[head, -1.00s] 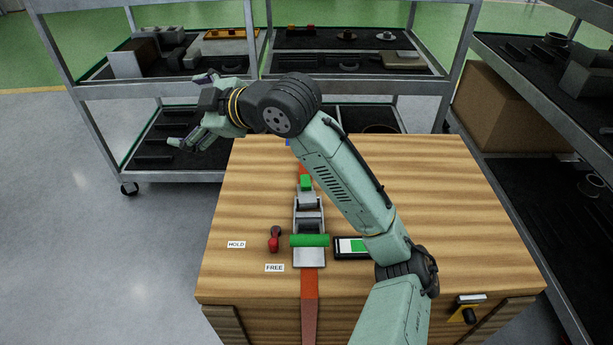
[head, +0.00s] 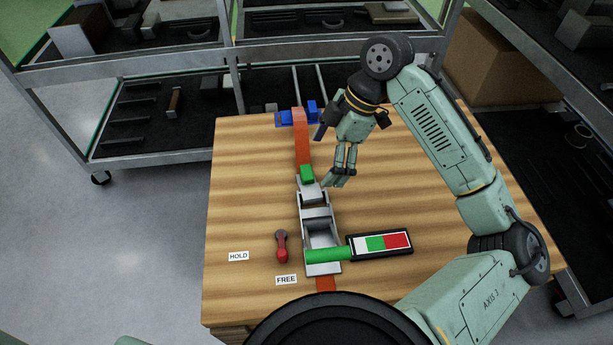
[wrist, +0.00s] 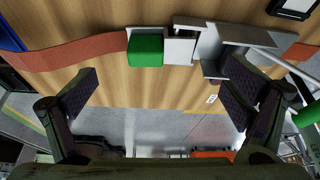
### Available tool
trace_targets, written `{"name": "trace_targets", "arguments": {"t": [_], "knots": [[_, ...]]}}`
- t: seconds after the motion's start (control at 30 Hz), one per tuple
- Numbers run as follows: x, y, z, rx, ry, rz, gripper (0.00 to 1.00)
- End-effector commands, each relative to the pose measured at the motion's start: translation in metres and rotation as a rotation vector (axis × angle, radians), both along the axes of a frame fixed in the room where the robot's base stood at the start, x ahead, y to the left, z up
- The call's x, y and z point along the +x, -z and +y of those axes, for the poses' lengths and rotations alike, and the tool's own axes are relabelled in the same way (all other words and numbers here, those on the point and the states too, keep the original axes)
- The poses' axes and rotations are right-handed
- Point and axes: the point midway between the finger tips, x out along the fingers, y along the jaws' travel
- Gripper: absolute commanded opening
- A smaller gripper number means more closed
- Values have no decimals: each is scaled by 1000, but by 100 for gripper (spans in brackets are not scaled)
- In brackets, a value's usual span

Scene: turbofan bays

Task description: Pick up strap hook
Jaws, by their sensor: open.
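An orange strap (head: 302,143) runs along the wooden bench toward a silver ratchet frame (head: 321,234). At the strap's near end is a green block (head: 307,174) with a silver metal piece (head: 311,190) beside it; this end looks like the strap hook. In the wrist view, the green block (wrist: 145,47) and silver piece (wrist: 180,47) lie ahead of the jaws, between them from left to right. My gripper (head: 340,180) points down, just right of the green block. In the wrist view, my gripper (wrist: 160,88) is open and empty, its fingers apart from the block.
A blue bracket (head: 297,115) is at the strap's far end. A green bar (head: 328,256) crosses the ratchet, touching a display panel (head: 381,244). A red-ended lever (head: 282,247) stands left, near HOLD and FREE labels.

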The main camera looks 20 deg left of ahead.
Motion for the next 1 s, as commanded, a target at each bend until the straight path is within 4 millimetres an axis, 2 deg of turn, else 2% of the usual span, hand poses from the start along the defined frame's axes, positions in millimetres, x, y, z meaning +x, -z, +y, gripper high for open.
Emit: {"name": "trace_targets", "arguments": {"t": [0.1, 0.33, 0.6, 0.87, 1.0], "knots": [[-3, 13, 5, 1, 1, 1, 95], [-9, 28, 14, 2, 1, -1, 95], [-18, 62, 28, 3, 2, -1, 95], [-18, 66, 29, 2, 2, -2, 95], [-18, 66, 29, 2, 2, -2, 87]]}}
